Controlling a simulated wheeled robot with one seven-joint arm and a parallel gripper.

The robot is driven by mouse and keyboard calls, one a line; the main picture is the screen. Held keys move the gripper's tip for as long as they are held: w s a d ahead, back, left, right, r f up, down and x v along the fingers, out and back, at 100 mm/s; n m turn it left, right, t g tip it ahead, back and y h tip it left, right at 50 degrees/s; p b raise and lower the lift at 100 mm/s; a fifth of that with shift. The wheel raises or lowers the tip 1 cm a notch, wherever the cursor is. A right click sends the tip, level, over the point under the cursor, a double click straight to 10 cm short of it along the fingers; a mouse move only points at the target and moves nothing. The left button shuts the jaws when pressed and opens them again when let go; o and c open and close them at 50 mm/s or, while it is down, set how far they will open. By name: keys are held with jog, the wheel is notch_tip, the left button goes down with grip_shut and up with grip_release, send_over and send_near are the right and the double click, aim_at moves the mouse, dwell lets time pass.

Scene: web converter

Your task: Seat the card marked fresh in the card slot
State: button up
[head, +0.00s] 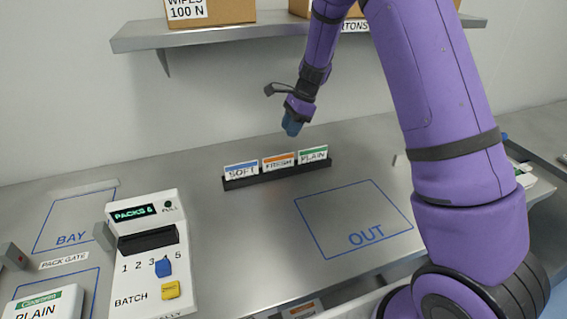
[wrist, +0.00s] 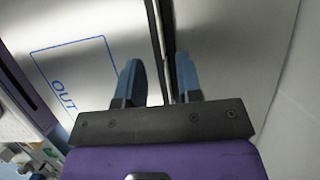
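The card marked FRESH (head: 279,161), white with an orange top strip, stands in the middle of a black rack (head: 280,175). The SOFT card (head: 241,170), blue-topped, is on its left and the PLAIN card (head: 313,154), green-topped, on its right. My gripper (head: 291,125) points down above the rack, apart from the cards in the head view. In the wrist view its two blue fingers (wrist: 158,82) are spread with nothing gripped, and the rack's dark line runs up the picture between them. A console (head: 150,265) at left has a dark, empty-looking slot (head: 149,241) below its display.
The console carries a blue block (head: 163,268) and a yellow block (head: 171,290). A green-marked PLAIN pack (head: 45,303) lies at lower left. The outlined OUT area (head: 350,215) and BAY area (head: 75,220) are clear. A shelf (head: 230,33) with boxes hangs above the rack.

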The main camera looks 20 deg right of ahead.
aim_at(278, 158)
jog(key=shift+x, duration=5.4)
jog(key=shift+s+f, duration=0.15)
jog(key=shift+f, duration=0.15)
grip_shut()
